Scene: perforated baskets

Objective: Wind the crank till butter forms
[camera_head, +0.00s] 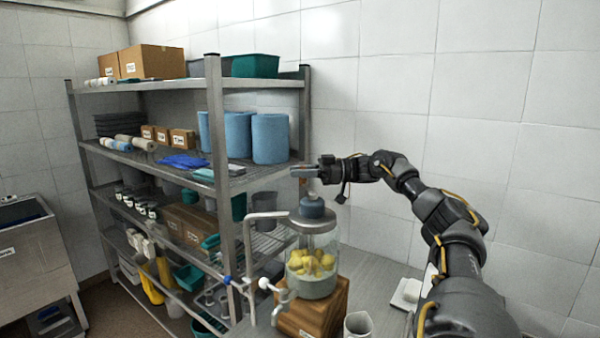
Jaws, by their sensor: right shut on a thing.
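A glass churn jar (302,245) with a grey lid (312,209) stands upright on a wooden block (325,305). Yellow butter-like lumps (312,262) sit inside, above pale greyish content. A light grey upright knob (314,187) rises above the lid; I take it for the crank's handle. My right gripper (305,172) reaches in from the right and is shut at the top of this knob, partly hiding it. The rest of the crank cannot be made out. My left gripper is not in view.
A bent pale pipe (247,245) stands left of the jar, with small valve-like fittings near its foot. A white cup (357,324) stands at the front of the grey counter (365,275). A loaded metal shelf rack (222,190) fills the left.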

